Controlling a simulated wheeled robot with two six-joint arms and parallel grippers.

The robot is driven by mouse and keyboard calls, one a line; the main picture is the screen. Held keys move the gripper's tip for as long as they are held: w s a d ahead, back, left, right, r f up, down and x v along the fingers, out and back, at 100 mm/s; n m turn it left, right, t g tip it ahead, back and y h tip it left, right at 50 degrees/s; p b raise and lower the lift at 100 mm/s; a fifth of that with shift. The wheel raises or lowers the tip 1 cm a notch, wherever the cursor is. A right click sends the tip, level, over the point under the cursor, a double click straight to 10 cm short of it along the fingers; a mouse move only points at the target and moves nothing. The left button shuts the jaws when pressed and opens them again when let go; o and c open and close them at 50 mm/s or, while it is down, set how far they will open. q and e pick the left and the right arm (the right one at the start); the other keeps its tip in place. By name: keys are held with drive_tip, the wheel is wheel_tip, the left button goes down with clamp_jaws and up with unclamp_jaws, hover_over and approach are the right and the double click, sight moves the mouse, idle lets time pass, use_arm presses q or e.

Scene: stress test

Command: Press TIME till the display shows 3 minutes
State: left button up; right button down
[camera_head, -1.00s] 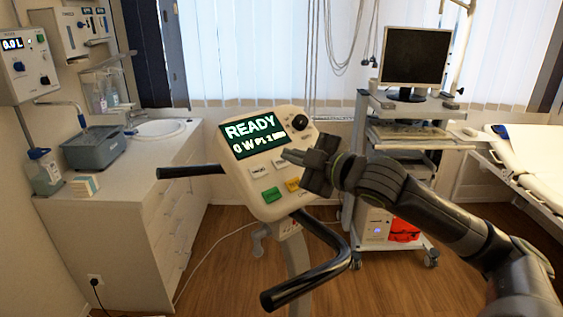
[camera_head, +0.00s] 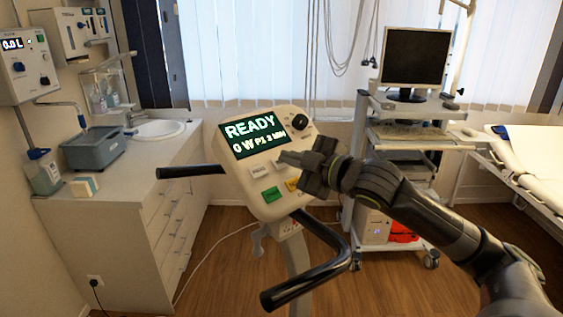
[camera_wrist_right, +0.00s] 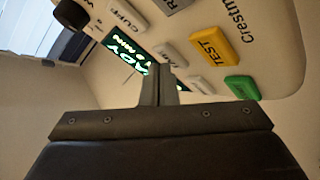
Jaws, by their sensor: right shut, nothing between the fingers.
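The console (camera_head: 250,200) of an upright machine stands in the middle of the head view. Its display (camera_head: 254,139) reads READY, with a smaller line that looks like 0 W P1 2 MIN; the minute digit is small and blurred. My right gripper (camera_head: 281,158) is shut and empty, its tips over the white buttons below the display. A white button (camera_head: 259,171) shows left of the tips; others are partly covered. In the right wrist view the closed fingers (camera_wrist_right: 160,82) point at a pale button (camera_wrist_right: 173,52), label only partly readable. Contact cannot be told. The left gripper is out of view.
A green button (camera_head: 271,194) and a yellow TEST button (camera_wrist_right: 213,46) sit close to the tips. A black knob (camera_head: 299,122) is at the console's upper right. Black handlebars (camera_head: 300,290) stick out below and left. A monitor cart (camera_head: 376,105) stands behind.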

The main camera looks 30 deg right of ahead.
drive_tip(key=shift+w+f, duration=0.1)
drive_tip(key=shift+f, duration=0.15)
idle(0.5)
drive_tip(key=shift+s+r+p, duration=0.25)
drive_tip(key=shift+r+p, duration=0.3)
drive_tip(key=shift+p, duration=0.05)
drive_tip(key=shift+s+r, duration=0.1)
drive_tip(key=shift+s, duration=0.1)
drive_tip(key=shift+d+r+p, duration=0.1)
drive_tip(key=shift+r+p, duration=0.15)
drive_tip(key=shift+p, duration=0.2)
drive_tip(key=shift+s+d+r+p, duration=0.15)
drive_tip(key=shift+s+r+p, duration=1.5)
drive_tip(key=shift+p, duration=0.9)
